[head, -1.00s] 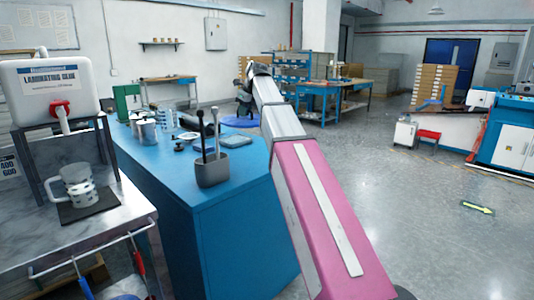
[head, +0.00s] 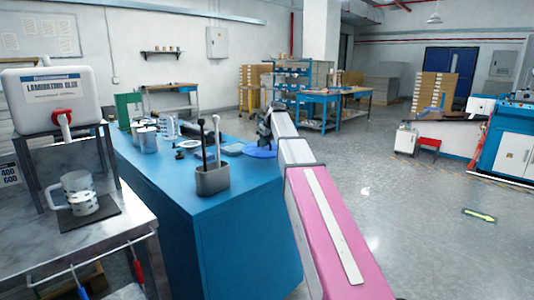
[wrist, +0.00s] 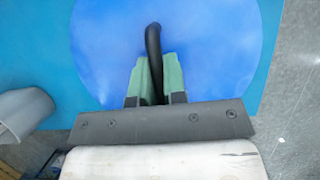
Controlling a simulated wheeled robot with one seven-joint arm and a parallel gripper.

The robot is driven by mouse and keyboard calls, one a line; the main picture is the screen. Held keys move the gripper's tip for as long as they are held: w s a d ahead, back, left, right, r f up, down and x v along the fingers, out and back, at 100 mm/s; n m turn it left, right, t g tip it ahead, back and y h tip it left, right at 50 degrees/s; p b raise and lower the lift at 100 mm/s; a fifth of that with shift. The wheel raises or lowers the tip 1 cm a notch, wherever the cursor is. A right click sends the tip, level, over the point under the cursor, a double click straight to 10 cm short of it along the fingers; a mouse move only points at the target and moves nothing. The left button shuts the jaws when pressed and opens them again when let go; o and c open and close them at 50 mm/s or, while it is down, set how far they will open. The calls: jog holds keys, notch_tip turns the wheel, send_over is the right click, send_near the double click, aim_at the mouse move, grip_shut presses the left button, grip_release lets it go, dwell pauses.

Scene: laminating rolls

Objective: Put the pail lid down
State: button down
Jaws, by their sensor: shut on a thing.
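The pail lid is a round blue disc (head: 262,152) with a black arched handle (wrist: 153,50). In the head view it is at the right edge of the blue bench (head: 190,215), low at the bench top. I cannot tell if it touches the bench. My gripper (head: 264,132) is above the lid. In the wrist view, the green fingers of my gripper (wrist: 158,85) are shut on the handle, and the lid (wrist: 215,60) spreads flat below. The near part of the lid is hidden behind the gripper body.
A grey caddy (head: 212,181) with two upright tools stands near the bench's front; it also shows in the wrist view (wrist: 22,108). Metal cans (head: 148,140), a clear jug (head: 169,126) and small items stand farther left. Open floor (head: 400,215) lies to the right.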

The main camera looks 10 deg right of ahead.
aim_at(268, 149)
jog(key=shift+w+d+f, duration=0.1)
jog(key=shift+d+f, duration=0.3)
jog(key=shift+d, duration=0.25)
jog(key=shift+f, duration=2)
jog(key=shift+f, duration=0.1)
jog(key=c, duration=1.2)
grip_release()
jog(key=v, duration=1.2)
jog(key=shift+w, duration=0.1)
